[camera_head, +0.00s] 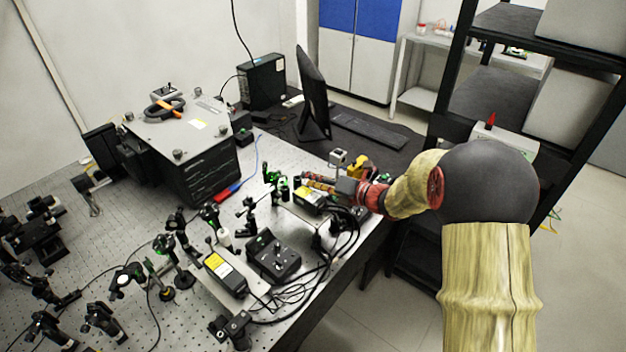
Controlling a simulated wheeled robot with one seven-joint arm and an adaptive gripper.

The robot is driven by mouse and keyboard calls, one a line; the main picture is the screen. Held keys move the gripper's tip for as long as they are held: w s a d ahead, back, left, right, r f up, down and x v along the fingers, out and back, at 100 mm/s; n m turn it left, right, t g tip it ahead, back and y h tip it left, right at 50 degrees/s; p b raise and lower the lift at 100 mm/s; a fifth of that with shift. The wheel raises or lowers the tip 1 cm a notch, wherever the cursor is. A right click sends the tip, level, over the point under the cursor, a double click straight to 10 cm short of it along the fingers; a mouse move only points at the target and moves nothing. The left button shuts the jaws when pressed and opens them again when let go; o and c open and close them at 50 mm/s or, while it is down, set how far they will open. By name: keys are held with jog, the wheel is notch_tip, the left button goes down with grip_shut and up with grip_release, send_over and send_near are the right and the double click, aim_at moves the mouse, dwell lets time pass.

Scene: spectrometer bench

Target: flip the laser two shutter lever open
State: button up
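My gripper (318,185) is at the end of my arm, low over the right edge of the optical bench (285,158). It is small and seen from behind, so I cannot tell whether its fingers are open or shut. Just below it is a laser box with a yellow label (308,196), partly hidden by the gripper and wrist; I cannot tell whether they touch. A second yellow-labelled box (218,266) sits on a plate nearer the front. I cannot tell which box is laser two, and no shutter lever can be made out.
A black controller box (272,257) with loose cables lies near the front right edge. Mirror mounts and posts (163,246) crowd the left and middle. A large dark instrument (196,155) stands behind. A monitor (312,88) and keyboard (368,130) are beyond; a black shelf (487,78) stands right.

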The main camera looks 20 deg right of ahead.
jog(key=shift+c, duration=0.4)
grip_shut()
jog(key=shift+d+p, duration=0.1)
jog(key=shift+p, duration=0.7)
jog(key=shift+m+p, duration=0.4)
jog(key=shift+p, duration=0.15)
jog(key=shift+w+d+f+m+p, duration=0.2)
jog(key=shift+m+p, duration=0.3)
jog(key=shift+p, duration=0.6)
jog(key=shift+f, duration=0.1)
